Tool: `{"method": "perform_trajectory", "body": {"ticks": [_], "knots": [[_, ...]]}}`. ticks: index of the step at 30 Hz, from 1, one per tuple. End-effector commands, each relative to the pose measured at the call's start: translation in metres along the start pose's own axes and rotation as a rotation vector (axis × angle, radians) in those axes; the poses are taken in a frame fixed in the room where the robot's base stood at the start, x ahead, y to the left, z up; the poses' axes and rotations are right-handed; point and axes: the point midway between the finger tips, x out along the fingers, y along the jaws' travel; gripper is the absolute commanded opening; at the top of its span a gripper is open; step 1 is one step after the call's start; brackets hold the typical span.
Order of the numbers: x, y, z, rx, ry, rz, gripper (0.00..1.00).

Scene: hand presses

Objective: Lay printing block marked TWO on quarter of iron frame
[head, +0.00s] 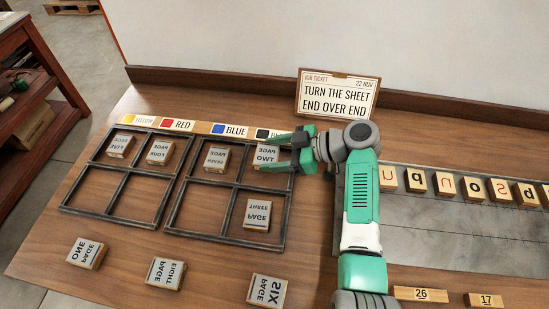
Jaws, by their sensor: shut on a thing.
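The printing block marked TWO (265,155), grey-faced with mirrored lettering, is at the back right quarter of the right-hand iron frame (236,186). My gripper (271,153) reaches in from the right and is shut on this block, with one green finger along its far side and one along its near side. Whether the block touches the table or hangs just above it I cannot tell. In the same frame, a block marked SEVEN (216,158) lies in the back left quarter and one marked THREE (257,214) in the front right quarter. The front left quarter is empty.
The left-hand iron frame (125,174) holds blocks FIVE (120,146) and FOUR (159,152) at its back; its front quarters are empty. Blocks ONE (86,253), EIGHT (165,273) and SIX (266,290) lie in front. A job ticket (338,97) reads TURN THE SHEET END OVER END.

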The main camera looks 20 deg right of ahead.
Motion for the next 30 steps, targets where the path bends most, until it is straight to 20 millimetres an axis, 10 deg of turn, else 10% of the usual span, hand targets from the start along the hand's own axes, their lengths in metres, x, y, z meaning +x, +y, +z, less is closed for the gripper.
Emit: {"method": "perform_trajectory", "body": {"ticks": [25, 26, 30], "knots": [[0.009, -0.001, 0.023, 0.002, -0.001, 0.000, 0.35], [0.009, -0.001, 0.024, 0.002, -0.001, 0.000, 0.67], [0.010, -0.001, 0.026, 0.004, -0.002, 0.000, 0.85]]}}
